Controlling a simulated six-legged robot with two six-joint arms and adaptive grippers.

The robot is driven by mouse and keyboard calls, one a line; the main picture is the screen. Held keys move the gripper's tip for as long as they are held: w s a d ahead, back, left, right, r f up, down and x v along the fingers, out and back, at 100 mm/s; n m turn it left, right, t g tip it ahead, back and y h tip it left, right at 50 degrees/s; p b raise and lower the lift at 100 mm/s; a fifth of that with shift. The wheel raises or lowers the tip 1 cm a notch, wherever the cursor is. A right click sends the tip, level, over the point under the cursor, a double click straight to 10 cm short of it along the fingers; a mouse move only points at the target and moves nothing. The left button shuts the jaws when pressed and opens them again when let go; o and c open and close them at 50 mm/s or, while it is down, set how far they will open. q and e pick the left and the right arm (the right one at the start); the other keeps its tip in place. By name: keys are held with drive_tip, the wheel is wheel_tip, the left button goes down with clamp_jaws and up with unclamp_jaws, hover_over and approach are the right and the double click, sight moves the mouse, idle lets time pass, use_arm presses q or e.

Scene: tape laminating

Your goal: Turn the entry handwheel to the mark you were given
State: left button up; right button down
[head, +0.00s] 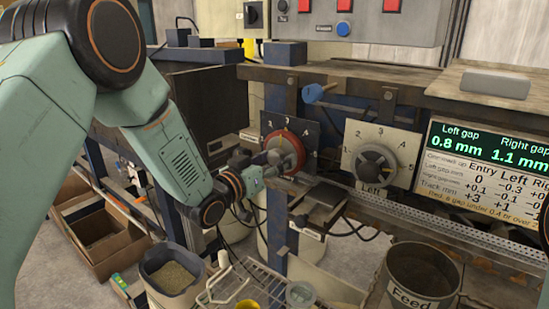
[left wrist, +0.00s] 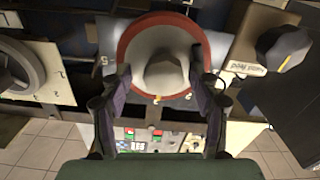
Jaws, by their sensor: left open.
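The red-rimmed handwheel (head: 284,152) sits on a dark dial plate with pale numerals. Its name label is hidden, so I cannot read whether it is the entry one. My left gripper (head: 270,168) is at its front, covering its lower left part. In the left wrist view the same wheel (left wrist: 125,50) shows a red rim and grey hub. My open left gripper (left wrist: 165,88) has one finger at each side of the hub, over the rim; I cannot tell whether they touch. My right gripper is not in view.
A grey handwheel (head: 375,165) on a white dial, labelled Left, is to the right. A display (head: 480,150) reads left gap 0.8 mm, right gap 1.1 mm. A Feed bucket (head: 422,272), a bin (head: 172,278) and a wire rack (head: 262,285) stand below. A black knob (left wrist: 283,50) shows in the wrist view.

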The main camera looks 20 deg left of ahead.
use_arm(q)
drive_tip(key=shift+w+a, duration=0.1)
drive_tip(key=shift+a, duration=0.35)
drive_tip(key=shift+c, duration=1)
drive_tip(key=shift+s+d+r, duration=0.1)
drive_tip(key=shift+s+d, duration=0.1)
drive_tip(key=shift+d, duration=0.15)
drive_tip(key=c, duration=0.3)
drive_tip(key=shift+c, duration=0.7)
drive_tip(key=shift+w+a, duration=0.1)
drive_tip(key=shift+a, duration=0.15)
drive_tip(key=c, duration=0.3)
drive_tip(key=shift+d, duration=0.1)
drive_tip(key=shift+c, duration=1.2)
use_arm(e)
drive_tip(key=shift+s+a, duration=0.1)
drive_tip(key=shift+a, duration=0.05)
